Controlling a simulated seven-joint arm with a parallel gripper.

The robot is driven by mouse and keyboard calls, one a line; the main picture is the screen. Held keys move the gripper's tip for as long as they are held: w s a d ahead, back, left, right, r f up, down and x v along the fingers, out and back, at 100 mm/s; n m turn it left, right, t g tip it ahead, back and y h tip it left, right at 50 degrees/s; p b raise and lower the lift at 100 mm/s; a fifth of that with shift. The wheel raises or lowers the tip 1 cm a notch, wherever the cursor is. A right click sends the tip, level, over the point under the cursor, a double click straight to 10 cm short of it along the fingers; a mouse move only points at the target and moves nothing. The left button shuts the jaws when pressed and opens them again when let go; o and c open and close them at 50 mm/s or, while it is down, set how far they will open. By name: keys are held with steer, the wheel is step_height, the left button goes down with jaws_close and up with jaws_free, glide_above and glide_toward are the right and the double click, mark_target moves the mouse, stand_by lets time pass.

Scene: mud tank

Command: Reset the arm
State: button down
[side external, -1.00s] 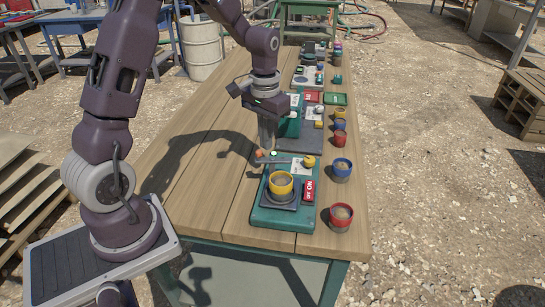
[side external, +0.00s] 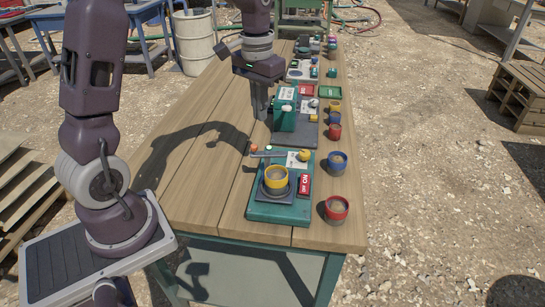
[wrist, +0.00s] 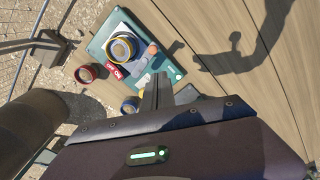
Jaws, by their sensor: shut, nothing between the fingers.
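My gripper (side external: 262,108) is shut and empty, pointing down above the wooden table, left of the second green device (side external: 285,108). In the wrist view its dark fingers (wrist: 158,92) reach toward the near green device. That device (side external: 262,212) lies at the table's front, with a yellow cup (side external: 276,178) on its dark plate, a small lever with an orange knob (side external: 254,149), a yellow knob (side external: 304,155) and a red label plate (side external: 305,186). In the wrist view the cup (wrist: 122,47) and the device (wrist: 100,42) show at the upper left.
A red cup (side external: 337,209), a blue cup (side external: 337,162) and more small cups stand along the table's right edge. More devices stand farther back. The left side of the wooden table (side external: 205,165) is clear. A pale barrel (side external: 195,42) stands beyond the table's left edge.

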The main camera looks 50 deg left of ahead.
steer(key=s+d+r+m+t, duration=0.1)
steer(key=s+d+r+t, duration=0.1)
steer(key=s+d+r, duration=0.45)
steer(key=s+d+r+m+t, duration=0.1)
steer(key=s+d, duration=0.2)
steer(key=s, duration=0.4)
steer(key=s+d+r+t, duration=0.1)
steer(key=s+d+t, duration=0.1)
steer(key=s, duration=0.5)
steer(key=shift+s+d+r+m, duration=0.15)
steer(key=shift+d+r+m, duration=0.05)
steer(key=shift+d+m, duration=0.2)
